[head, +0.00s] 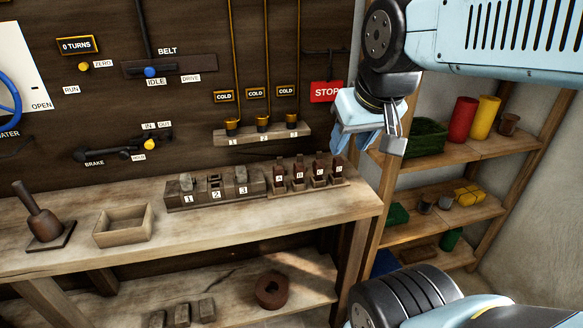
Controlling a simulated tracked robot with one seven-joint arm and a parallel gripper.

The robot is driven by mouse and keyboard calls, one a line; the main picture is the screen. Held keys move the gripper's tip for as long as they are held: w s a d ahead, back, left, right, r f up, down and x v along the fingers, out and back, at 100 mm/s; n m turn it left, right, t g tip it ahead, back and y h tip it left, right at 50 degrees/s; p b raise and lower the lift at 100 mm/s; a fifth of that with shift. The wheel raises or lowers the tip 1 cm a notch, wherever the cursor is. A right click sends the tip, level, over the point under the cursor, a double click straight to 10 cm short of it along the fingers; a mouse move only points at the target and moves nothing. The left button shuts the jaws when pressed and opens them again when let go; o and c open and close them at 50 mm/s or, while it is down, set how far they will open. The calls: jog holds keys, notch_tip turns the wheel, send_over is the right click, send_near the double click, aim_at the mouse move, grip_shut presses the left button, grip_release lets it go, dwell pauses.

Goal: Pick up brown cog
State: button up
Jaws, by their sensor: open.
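A round dark brown piece with a central hole (272,290) lies flat on the low shelf under the bench. It is the only cog-like thing I can make out; teeth on its edge are too small to tell. My gripper (378,142) hangs above the bench's right end, near the red STOP sign. It is open, with nothing seen between its fingers. It is well above and to the right of the brown piece, apart from it.
The wooden bench (300,222) overhangs the low shelf (235,312). On the bench are a mallet-like tool (43,222), an empty wooden box (124,226) and numbered blocks (215,188). Several small blocks (182,314) lie left of the brown piece. Shelves (455,152) stand right.

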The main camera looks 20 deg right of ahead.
jog(key=shift+o, duration=0.3)
jog(key=shift+d, duration=0.2)
jog(key=o, duration=0.3)
jog(key=shift+w+r, duration=0.1)
jog(key=shift+w, duration=0.3)
jog(key=g, duration=0.6)
send_over(299, 172)
jog(key=w, duration=0.2)
notch_tip(299, 172, down, 12)
jog(key=shift+w+d+f, duration=0.1)
jog(key=shift+d+f, duration=0.25)
jog(key=shift+f, duration=0.15)
notch_tip(299, 172, down, 8)
jog(key=shift+r, duration=0.15)
jog(key=f, duration=0.2)
jog(key=s+f, duration=0.1)
jog(key=f, duration=0.1)
jog(key=shift+a+f, duration=0.15)
jog(key=shift+f, duration=0.5)
